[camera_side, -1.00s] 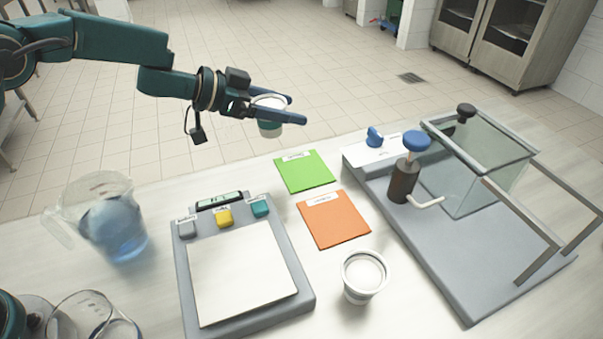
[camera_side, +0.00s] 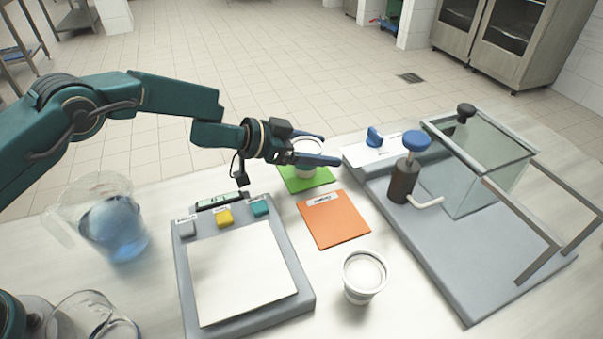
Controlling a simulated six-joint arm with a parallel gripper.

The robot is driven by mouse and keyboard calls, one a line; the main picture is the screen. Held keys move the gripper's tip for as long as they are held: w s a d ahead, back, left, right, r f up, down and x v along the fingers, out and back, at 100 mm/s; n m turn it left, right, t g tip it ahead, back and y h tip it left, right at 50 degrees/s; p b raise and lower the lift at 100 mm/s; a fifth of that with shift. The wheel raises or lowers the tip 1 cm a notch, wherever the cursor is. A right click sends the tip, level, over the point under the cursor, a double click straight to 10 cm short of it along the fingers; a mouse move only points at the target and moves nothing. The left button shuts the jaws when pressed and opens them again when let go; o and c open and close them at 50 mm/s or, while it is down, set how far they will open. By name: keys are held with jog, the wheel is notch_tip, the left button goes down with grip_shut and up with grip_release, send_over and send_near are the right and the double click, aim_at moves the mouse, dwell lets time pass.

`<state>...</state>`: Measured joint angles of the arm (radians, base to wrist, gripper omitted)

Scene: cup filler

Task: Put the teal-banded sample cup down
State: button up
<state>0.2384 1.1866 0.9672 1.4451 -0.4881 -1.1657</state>
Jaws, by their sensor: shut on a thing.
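The sample cup (camera_side: 308,146) is white and sits between the fingers of my gripper (camera_side: 322,149). My gripper is shut on it, with a finger on each side. The cup is over the green mat (camera_side: 318,182), at the back middle of the table. The near finger hides much of the cup's side, and I cannot make out its band now. I cannot tell whether the cup's base touches the mat.
An orange mat (camera_side: 333,219) lies in front of the green one. Another white cup (camera_side: 364,276) stands near the front. A scale (camera_side: 243,268) and a jug of blue liquid (camera_side: 112,226) are to the left. A pump dispenser (camera_side: 403,181) and glass tank (camera_side: 487,172) are to the right.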

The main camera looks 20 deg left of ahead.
jog(key=shift+f, duration=0.15)
jog(key=o, duration=1.3)
